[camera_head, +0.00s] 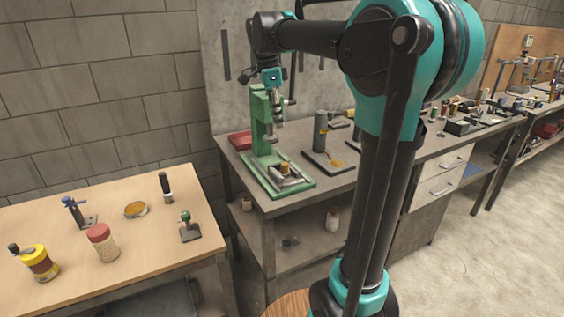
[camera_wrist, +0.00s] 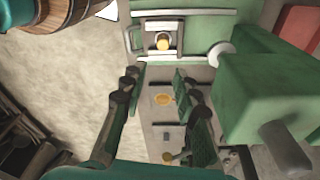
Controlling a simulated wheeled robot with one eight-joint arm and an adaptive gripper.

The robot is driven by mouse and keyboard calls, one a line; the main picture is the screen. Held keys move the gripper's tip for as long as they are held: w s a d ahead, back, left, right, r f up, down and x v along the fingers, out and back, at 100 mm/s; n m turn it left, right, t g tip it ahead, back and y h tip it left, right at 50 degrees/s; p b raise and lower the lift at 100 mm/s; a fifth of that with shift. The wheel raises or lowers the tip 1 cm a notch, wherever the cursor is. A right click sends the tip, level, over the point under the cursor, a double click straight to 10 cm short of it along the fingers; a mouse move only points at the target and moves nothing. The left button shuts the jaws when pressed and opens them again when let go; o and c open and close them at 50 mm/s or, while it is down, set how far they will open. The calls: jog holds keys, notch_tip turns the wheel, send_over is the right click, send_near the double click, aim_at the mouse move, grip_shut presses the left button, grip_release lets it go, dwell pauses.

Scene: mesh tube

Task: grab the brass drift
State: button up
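A short brass-coloured cylinder, seen end-on and looking like the brass drift (camera_wrist: 163,42), stands in a small grey vise (camera_wrist: 178,37) on the green base of the press. The vise also shows in the head view (camera_head: 288,174), where I cannot make out the drift clearly. My gripper (camera_wrist: 158,78) is open, its two dark fingers apart with nothing held between them. In the wrist view the drift lies beyond the fingertips, apart from them. In the head view my wrist is high beside the top of the green press (camera_head: 262,122), and the fingers are hard to see there.
The press column stands close to my gripper, with its body (camera_wrist: 262,95) at the right of the wrist view. A dark plate (camera_head: 326,160) with a brass-coloured piece lies right of the press. A red box (camera_head: 240,140) is behind. A wooden table (camera_head: 150,245) holds several tools.

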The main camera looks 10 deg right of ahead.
send_near(285, 163)
jog(key=f, duration=0.6)
jog(key=d+f, duration=0.1)
jog(key=f, duration=0.2)
jog(key=shift+f, duration=0.1)
jog(key=shift+c, duration=0.5)
grip_shut()
